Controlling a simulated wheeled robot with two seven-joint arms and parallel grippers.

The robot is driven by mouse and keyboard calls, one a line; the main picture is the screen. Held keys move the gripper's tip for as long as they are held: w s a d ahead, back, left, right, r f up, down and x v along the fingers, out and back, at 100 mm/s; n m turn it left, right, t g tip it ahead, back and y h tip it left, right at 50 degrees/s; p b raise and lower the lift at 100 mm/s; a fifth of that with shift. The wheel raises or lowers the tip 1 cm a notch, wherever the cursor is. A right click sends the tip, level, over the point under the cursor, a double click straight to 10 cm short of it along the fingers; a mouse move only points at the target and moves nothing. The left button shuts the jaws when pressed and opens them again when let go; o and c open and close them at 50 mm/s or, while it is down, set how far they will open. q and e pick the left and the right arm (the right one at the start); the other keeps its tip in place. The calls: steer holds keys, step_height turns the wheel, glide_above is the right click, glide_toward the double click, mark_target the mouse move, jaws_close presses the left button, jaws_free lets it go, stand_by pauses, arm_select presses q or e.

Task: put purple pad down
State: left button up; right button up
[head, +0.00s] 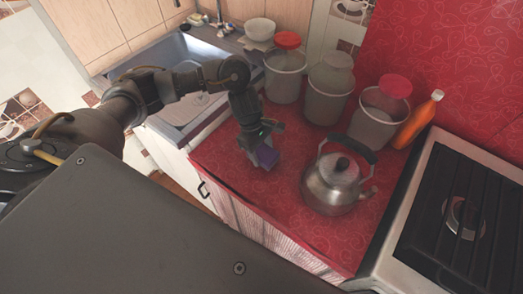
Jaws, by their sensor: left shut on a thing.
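The purple pad (267,157) is a small block at the tip of my left gripper (262,147), which is shut on it. The gripper points down over the red counter (287,226), left of the kettle. I cannot tell whether the pad touches the counter or is held just above it. My right gripper does not show.
A metal kettle (331,189) stands close on the right. Several canisters, such as one with a red lid (284,77), and an orange bottle (417,121) line the back. A sink (181,75) is at the left, a stove (462,215) at the right. The front counter strip is clear.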

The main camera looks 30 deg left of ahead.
arm_select(q)
steer(key=shift+f, duration=0.3)
steer(key=shift+f, duration=0.15)
steer(key=o, duration=1)
